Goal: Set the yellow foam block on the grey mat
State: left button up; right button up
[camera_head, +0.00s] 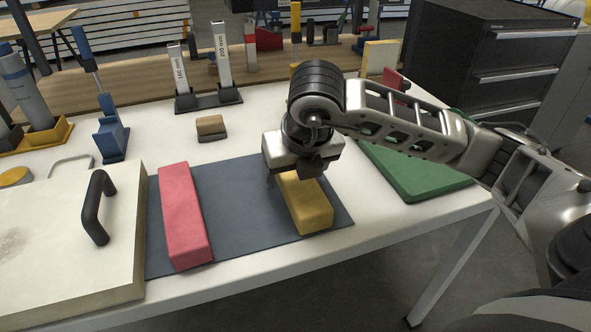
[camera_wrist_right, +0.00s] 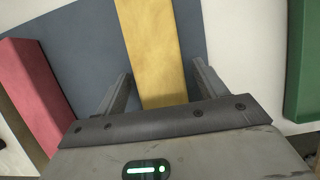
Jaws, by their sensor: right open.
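The yellow foam block (camera_head: 311,210) lies on the right part of the grey mat (camera_head: 236,214), with its near end close to the mat's right edge. My right gripper (camera_head: 297,178) is over the block's far end, pointing down. In the right wrist view the open fingers (camera_wrist_right: 160,88) stand on either side of the yellow block (camera_wrist_right: 152,45), with a gap on each side. The grey mat (camera_wrist_right: 85,50) shows beneath it there. My left gripper is not in view.
A red block (camera_head: 183,215) lies on the mat's left part. A board with a black handle (camera_head: 98,207) stands left of the mat. A green pad (camera_head: 412,172) lies to the right, beneath my right arm. Gauges (camera_head: 222,62) and a small brown block (camera_head: 211,126) stand behind.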

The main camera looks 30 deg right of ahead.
pick_arm(q)
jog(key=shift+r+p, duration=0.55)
jog(key=shift+p, duration=0.7)
pick_arm(e)
jog(key=v, duration=1.2)
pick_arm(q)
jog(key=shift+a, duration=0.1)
pick_arm(e)
jog(key=shift+s+f, duration=0.15)
